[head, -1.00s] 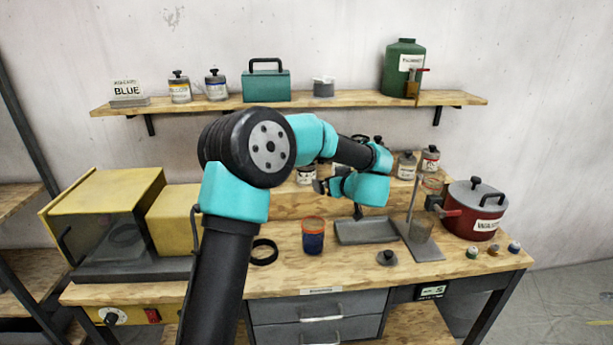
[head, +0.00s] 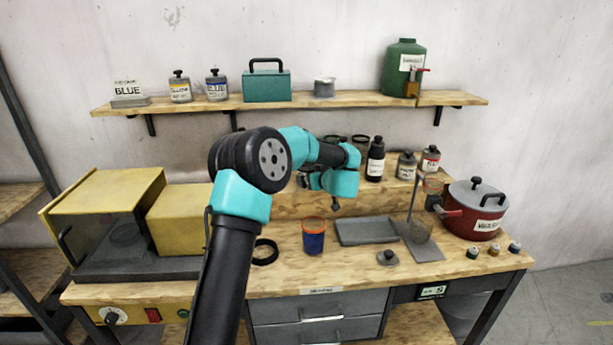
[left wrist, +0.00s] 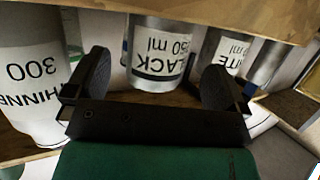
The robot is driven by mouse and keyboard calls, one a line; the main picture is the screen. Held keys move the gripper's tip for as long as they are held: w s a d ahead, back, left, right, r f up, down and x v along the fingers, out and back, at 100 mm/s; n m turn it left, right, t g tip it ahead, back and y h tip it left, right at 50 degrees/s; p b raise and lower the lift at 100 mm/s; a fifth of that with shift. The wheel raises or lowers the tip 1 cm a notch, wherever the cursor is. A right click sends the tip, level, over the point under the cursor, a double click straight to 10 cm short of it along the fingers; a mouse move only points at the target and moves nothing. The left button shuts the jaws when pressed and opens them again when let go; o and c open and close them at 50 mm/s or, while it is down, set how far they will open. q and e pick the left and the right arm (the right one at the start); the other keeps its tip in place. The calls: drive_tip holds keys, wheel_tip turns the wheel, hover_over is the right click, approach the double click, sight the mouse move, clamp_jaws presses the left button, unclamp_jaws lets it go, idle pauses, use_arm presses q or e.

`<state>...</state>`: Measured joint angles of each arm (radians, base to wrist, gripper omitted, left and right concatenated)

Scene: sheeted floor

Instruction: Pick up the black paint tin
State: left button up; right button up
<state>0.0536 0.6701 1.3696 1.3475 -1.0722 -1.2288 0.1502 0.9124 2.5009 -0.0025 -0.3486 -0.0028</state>
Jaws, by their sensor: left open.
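The black paint tin (left wrist: 158,62) shows upside down in the left wrist view, a grey metal tin with a white label reading BLACK 250 ml. My left gripper (left wrist: 155,85) is open, with one finger on each side of the tin in that picture. The tin appears between or just beyond the fingertips, and I cannot see contact. In the head view my left gripper (head: 303,181) is at the low back ledge, mostly covered by my own arm. The black tin cannot be made out there. My right gripper is not in view.
A thinner bottle (left wrist: 30,85) and a white paint tin (left wrist: 222,50) stand close on either side. The bench holds an orange-rimmed blue cup (head: 314,240), a grey tray (head: 366,232), a red pot (head: 474,212) and a black ring (head: 265,252). A shelf (head: 190,106) runs above.

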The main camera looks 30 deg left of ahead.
use_arm(q)
drive_tip(key=shift+x, duration=2.6)
drive_tip(key=shift+w, duration=0.1)
drive_tip(key=shift+r, duration=0.1)
drive_tip(key=c, duration=1.2)
